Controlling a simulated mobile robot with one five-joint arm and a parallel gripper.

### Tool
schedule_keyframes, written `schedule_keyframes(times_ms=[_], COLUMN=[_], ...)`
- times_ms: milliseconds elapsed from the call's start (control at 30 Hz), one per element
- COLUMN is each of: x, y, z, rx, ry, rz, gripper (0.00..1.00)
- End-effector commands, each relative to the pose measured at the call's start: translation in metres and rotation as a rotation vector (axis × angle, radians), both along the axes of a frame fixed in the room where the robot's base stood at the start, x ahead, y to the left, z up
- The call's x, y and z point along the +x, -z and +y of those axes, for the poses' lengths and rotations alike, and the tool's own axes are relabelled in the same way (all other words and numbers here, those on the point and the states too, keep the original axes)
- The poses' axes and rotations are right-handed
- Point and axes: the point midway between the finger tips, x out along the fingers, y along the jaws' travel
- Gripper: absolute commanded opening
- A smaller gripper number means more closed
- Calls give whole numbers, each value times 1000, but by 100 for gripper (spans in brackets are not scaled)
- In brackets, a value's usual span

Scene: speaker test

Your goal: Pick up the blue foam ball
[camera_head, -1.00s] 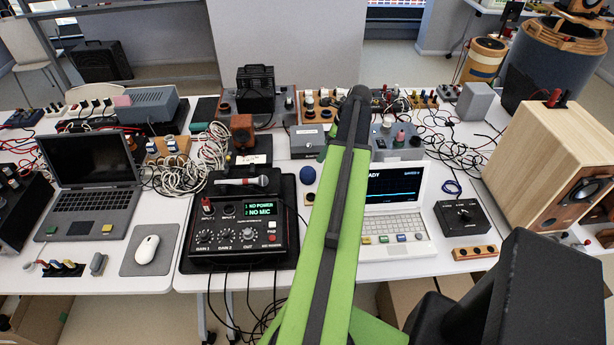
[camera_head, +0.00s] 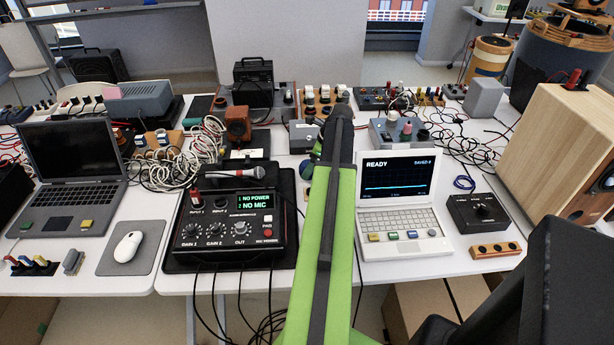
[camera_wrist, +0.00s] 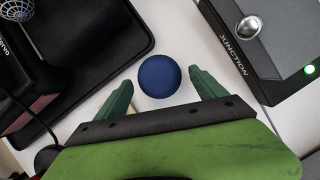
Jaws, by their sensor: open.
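The blue foam ball (camera_wrist: 159,76) rests on the white table in the wrist view. It sits between and just beyond the tips of my gripper (camera_wrist: 158,82), whose two green fingers are spread apart. Neither finger visibly presses on the ball. A green part of my gripper (camera_head: 317,150) shows there beside the arm's far end.
A black mat (camera_wrist: 112,22) lies left of the ball, and a grey junction box (camera_wrist: 262,45) stands to its right. In the head view, the audio mixer (camera_head: 232,225) with a microphone (camera_head: 238,173) is left of my arm. A white laptop (camera_head: 398,190) stands close on the right.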

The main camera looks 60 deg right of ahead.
Motion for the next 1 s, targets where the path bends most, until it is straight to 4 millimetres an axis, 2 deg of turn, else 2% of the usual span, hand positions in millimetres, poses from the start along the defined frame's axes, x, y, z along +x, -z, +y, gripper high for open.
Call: schedule_keyframes(times_ms=[33, 67, 300, 800, 1000], x=[4, 5, 7, 6, 7], y=[17, 20, 17, 17, 17], z=[1, 1, 2, 2, 2], rx=[-1, -1, 0, 0, 0], ry=[-2, -2, 0, 0, 0], rz=[0, 0, 0, 0, 0], gripper=[80, 80, 80, 16, 16])
